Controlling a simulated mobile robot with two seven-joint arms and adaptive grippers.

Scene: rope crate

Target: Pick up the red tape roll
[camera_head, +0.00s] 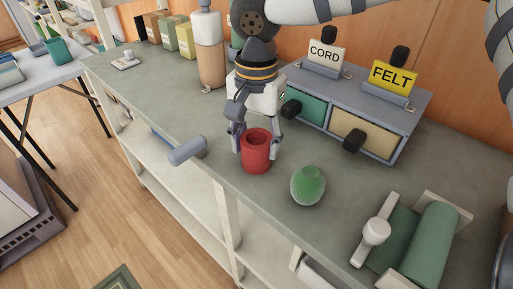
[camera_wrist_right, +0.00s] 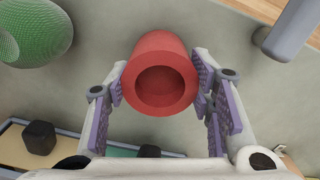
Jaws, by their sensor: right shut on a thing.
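The red tape roll (camera_head: 256,155) is a short red cylinder with a round hole in its top, upright at the middle of the grey-green counter. My right gripper (camera_head: 257,148) reaches down from above with a finger on either side of it. In the right wrist view, the red tape roll (camera_wrist_right: 160,75) sits between the purple finger pads of my right gripper (camera_wrist_right: 163,92), which is shut on it. I cannot tell whether its base is still touching the counter. My left gripper is not in view.
A green ball-like thing (camera_head: 308,186) stands close to the right of the roll. A grey-blue cylinder (camera_head: 187,151) lies left, by the counter's front edge. Behind is a drawer unit (camera_head: 395,150) with CORD and FELT signs. A green roll holder (camera_head: 425,245) is at front right.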

